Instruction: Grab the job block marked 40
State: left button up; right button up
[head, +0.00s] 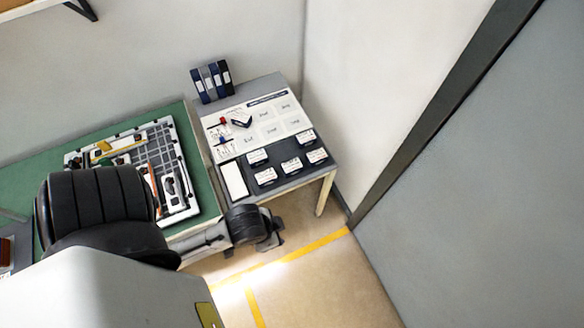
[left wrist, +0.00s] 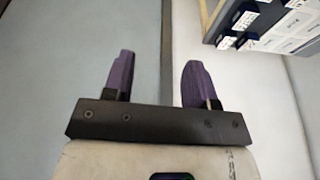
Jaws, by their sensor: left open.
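Several dark job blocks with white labels stand on the dark front part of the small table, among them a middle one (head: 291,166), a right one (head: 317,156) and a front-left one (head: 265,176). Their markings are too small to read, so I cannot tell which is marked 40. My left arm reaches in from the left in the head view, its far end low by the table's front edge. In the left wrist view my left gripper (left wrist: 157,82) is open and empty, its purple fingers apart. Labelled blocks show at that view's upper right (left wrist: 246,20). My right gripper is not in view.
The small table (head: 330,170) carries a white board (head: 280,120) with marked fields, a white card (head: 234,180) and dark binders (head: 211,80) behind. A green bench (head: 205,190) with a tool tray (head: 180,208) adjoins it on the left. A wall stands close on the right.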

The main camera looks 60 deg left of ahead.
pick_arm(q)
jog(key=shift+d, duration=0.15)
jog(key=shift+o, duration=0.5)
jog(key=o, duration=0.6)
jog(key=shift+a, duration=0.25)
jog(key=shift+o, duration=0.2)
jog(key=shift+d, duration=0.1)
